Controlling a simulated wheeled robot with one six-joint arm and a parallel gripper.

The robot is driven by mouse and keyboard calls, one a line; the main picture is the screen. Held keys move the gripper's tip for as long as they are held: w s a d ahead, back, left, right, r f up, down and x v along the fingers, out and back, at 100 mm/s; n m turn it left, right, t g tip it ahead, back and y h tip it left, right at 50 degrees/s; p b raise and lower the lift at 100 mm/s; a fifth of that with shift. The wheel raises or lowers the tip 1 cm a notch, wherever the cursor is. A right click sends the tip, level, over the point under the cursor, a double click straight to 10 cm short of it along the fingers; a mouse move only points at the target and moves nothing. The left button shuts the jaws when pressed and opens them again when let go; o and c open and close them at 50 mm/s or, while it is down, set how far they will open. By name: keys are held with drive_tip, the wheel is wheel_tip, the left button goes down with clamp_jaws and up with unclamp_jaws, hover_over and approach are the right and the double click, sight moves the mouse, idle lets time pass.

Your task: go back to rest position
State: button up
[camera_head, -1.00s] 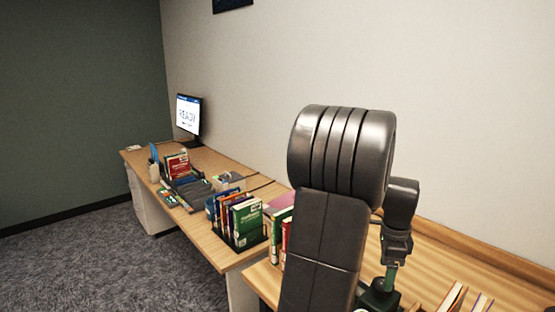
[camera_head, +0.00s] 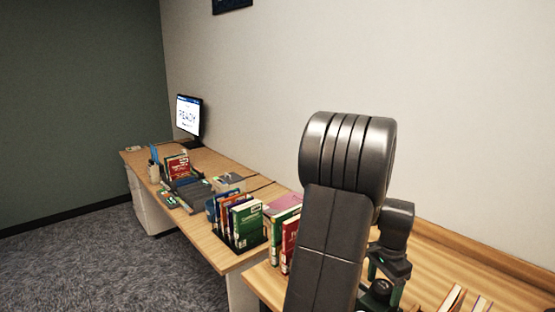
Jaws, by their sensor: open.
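My dark arm rises from the bottom of the head view, with its thick ribbed joint in front of the wall. My smaller wrist parts show to the right of it and run down to the bottom edge, with a small green light on them. The jaws of my gripper do not show; they are hidden or below the picture. I see nothing held.
A long wooden desk (camera_head: 222,250) holds a monitor (camera_head: 188,116) reading READY, a black rack of books (camera_head: 240,225) and other items. A nearer wooden table (camera_head: 515,287) carries more books (camera_head: 289,240), partly behind my arm. Carpet (camera_head: 95,255) at left is clear.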

drive_tip(key=n, duration=0.7)
drive_tip(key=shift+p, duration=0.3)
drive_tip(key=n, duration=0.7)
drive_tip(key=shift+p, duration=0.4)
